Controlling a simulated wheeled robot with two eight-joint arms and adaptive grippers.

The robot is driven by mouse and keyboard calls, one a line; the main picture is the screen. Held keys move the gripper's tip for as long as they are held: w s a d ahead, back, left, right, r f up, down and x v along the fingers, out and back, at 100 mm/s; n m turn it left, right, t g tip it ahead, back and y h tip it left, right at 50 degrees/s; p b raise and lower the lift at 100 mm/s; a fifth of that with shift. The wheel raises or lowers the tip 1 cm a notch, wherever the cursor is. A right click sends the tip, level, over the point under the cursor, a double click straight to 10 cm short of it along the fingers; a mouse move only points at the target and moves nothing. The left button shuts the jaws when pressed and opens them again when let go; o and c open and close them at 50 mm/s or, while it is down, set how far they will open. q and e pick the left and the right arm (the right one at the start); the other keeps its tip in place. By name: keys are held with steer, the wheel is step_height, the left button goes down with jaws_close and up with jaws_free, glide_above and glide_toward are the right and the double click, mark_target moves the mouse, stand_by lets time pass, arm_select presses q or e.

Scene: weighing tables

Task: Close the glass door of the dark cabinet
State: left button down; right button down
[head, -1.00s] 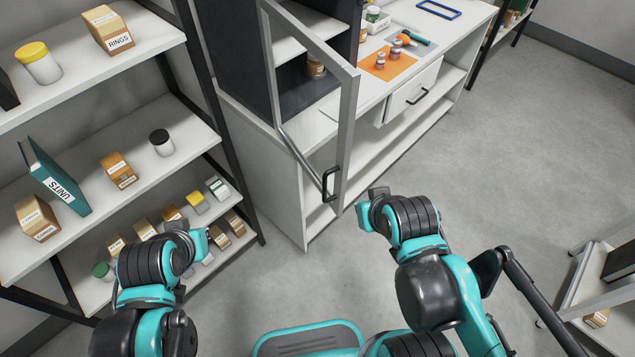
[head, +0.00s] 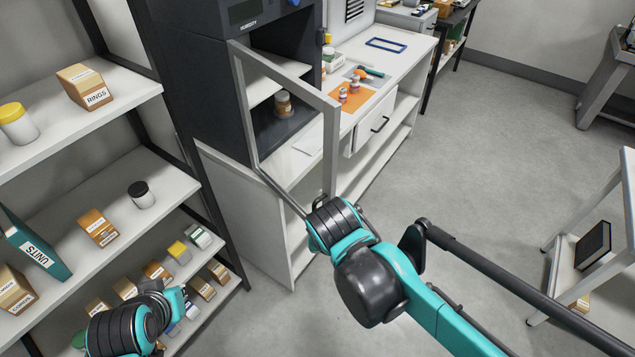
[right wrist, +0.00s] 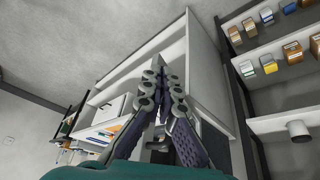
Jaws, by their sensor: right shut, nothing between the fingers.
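The dark cabinet (head: 193,80) stands on the white table. Its glass door (head: 331,150), a grey frame around a clear pane, is swung open toward me. The door's dark handle (head: 320,199) is mostly hidden behind my right wrist. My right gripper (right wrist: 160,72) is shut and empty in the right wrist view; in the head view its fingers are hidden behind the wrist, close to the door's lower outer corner. Whether it touches the door I cannot tell. My left gripper (head: 180,300) is low at the left, by the shelf; its fingers are unclear.
A shelf rack (head: 140,180) with boxes and jars stands close on the left. A brown jar (head: 283,104) is inside the cabinet. An orange mat (head: 349,97) with small bottles lies on the white table (head: 300,160). Open floor lies to the right, before another rack (head: 625,190).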

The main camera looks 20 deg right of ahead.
steer(key=w+a+r+m+h+p, duration=0.2)
steer(key=a+r+m+h+p, duration=0.25)
steer(key=r, duration=0.25)
steer(key=w+a+r+m+h+p, duration=0.3)
steer(key=a+r+m+p, duration=0.3)
steer(key=r, duration=0.2)
steer(key=b, duration=0.2)
glide_toward(329, 193)
steer(key=shift+g+y, duration=0.25)
steer(key=shift+g, duration=0.05)
steer(key=x, duration=0.5)
steer(key=shift+w+a+f, duration=0.15)
steer(key=shift+f, duration=0.05)
steer(key=shift+w+d, duration=0.25)
steer(key=shift+d, duration=0.3)
steer(key=shift+d, duration=0.1)
